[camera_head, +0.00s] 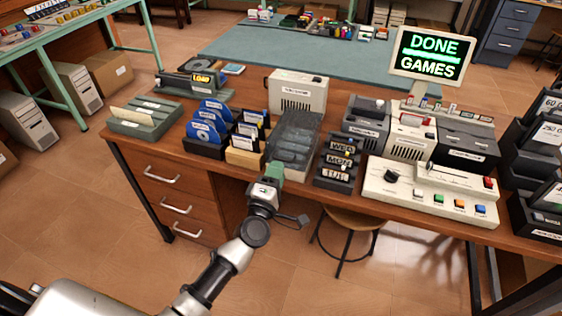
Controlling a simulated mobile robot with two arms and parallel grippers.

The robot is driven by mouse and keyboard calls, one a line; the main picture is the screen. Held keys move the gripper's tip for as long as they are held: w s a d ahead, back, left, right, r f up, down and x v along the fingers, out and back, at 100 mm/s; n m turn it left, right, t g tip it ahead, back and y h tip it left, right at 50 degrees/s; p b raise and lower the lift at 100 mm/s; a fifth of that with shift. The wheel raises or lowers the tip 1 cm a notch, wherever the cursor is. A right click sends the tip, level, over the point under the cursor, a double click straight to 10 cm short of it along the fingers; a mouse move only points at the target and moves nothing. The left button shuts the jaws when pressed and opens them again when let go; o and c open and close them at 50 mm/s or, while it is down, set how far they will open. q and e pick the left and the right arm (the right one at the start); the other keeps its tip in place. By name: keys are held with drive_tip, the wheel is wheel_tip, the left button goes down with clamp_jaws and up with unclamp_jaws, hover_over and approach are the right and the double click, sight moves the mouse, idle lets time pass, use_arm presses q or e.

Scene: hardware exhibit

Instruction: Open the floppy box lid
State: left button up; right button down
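The floppy box (296,140) stands on the wooden desk near the front edge, left of centre. Its smoky see-through lid appears closed over it; its contents are hard to make out. My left gripper (271,176) is at the front of the box, low by the desk's front edge. A green part shows at its tip, against or just before the box front. I cannot tell whether it touches the lid, and its fingers are too small to judge. My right gripper is out of view.
A beige drive (297,92) is behind. A cream control panel (430,195) is further right. A stool (350,222) is below.

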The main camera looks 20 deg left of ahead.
sight(294, 140)
use_arm(q)
drive_tip(key=w, duration=0.3)
drive_tip(key=shift+w+d+r, duration=0.1)
drive_tip(key=shift+w+r, duration=0.2)
drive_tip(key=shift+w, duration=0.05)
clamp_jaws()
